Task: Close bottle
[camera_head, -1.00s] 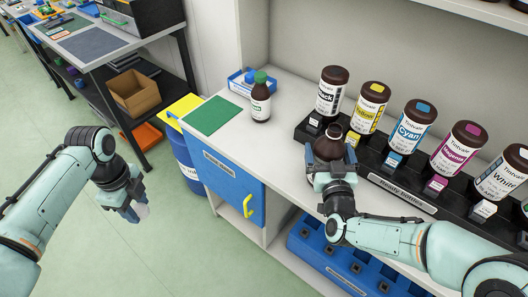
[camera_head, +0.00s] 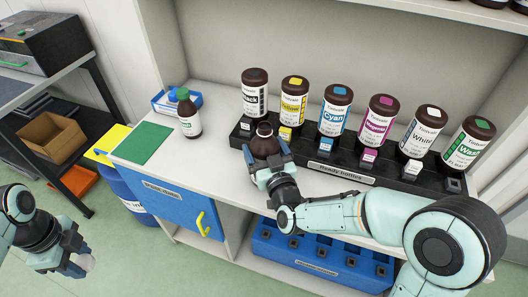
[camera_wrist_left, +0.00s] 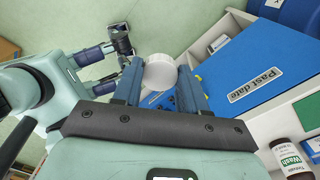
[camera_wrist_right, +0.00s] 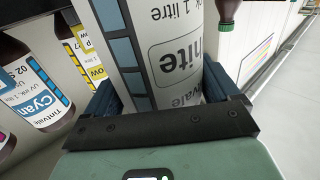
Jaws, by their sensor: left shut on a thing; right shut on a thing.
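My left gripper (camera_head: 76,260) is shut on a small white cap (camera_head: 88,262), low over the floor at the picture's left. The cap (camera_wrist_left: 160,72) shows between the fingers in the left wrist view. My right gripper (camera_head: 268,163) is shut on a brown bottle (camera_head: 264,144) in front of the rack. Its neck appears bare of a cap in the head view. In the right wrist view the held bottle (camera_wrist_right: 160,45) has a pale label reading White, 1 litre, upside down in the picture. The cap and this bottle are far apart.
A black rack (camera_head: 330,170) holds several capped ink bottles behind the right gripper. A green-capped brown bottle (camera_head: 189,118), a green mat (camera_head: 147,143) and a blue tray (camera_head: 166,101) are on the counter's left.

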